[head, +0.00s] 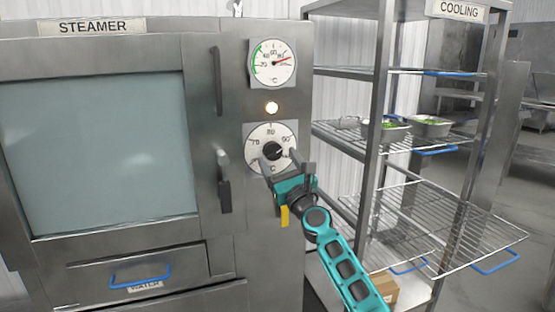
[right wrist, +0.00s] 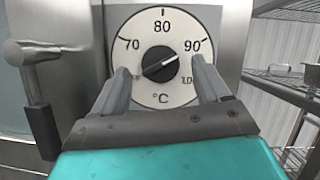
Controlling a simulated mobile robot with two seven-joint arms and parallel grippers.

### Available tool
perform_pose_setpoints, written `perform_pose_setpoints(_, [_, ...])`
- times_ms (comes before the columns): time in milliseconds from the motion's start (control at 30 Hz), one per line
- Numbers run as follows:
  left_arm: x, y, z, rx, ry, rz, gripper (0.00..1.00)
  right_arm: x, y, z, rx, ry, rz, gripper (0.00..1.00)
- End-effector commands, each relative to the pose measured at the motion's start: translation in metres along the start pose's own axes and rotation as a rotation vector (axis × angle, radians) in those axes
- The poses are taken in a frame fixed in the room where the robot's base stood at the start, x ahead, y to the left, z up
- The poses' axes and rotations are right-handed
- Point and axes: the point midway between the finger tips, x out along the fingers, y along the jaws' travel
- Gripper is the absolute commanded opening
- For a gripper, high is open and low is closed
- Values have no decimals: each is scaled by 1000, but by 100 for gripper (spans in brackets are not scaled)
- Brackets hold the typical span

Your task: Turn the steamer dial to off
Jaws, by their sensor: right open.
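The steamer (head: 120,45) is a steel cabinet with a large window at the left of the head view. Its dial (head: 265,134) has a white face and a black knob (head: 272,151). In the right wrist view the dial (right wrist: 160,20) shows 70, 80, 90 and °C, and the knob (right wrist: 160,63) points up and right, toward the 90 side. My right gripper (head: 277,158) is open in front of the dial. In the right wrist view its fingers (right wrist: 160,80) stand apart on either side of the knob; contact is not clear. My left gripper is not in view.
A round gauge (head: 273,63) and a lit lamp (head: 272,107) sit above the dial. Door handles (head: 224,182) stick out left of it. A cooling rack (head: 420,225) with metal pans (head: 430,126) stands close at the right.

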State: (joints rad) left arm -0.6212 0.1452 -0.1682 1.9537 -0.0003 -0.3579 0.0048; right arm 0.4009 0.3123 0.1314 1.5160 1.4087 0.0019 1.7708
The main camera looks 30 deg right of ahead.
Motion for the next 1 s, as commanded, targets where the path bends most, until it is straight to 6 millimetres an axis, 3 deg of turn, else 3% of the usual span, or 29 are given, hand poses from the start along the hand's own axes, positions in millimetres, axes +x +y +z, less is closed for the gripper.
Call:
perform_pose_setpoints(200, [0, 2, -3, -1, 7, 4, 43, 14, 0, 0, -1, 0, -1, 76])
perform_pose_setpoints(500, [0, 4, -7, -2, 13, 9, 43, 15, 0, 0, -1, 1, 0, 75])
perform_pose_setpoints(1000, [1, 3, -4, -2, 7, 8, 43, 15, 0, 0, -1, 1, 0, 27])
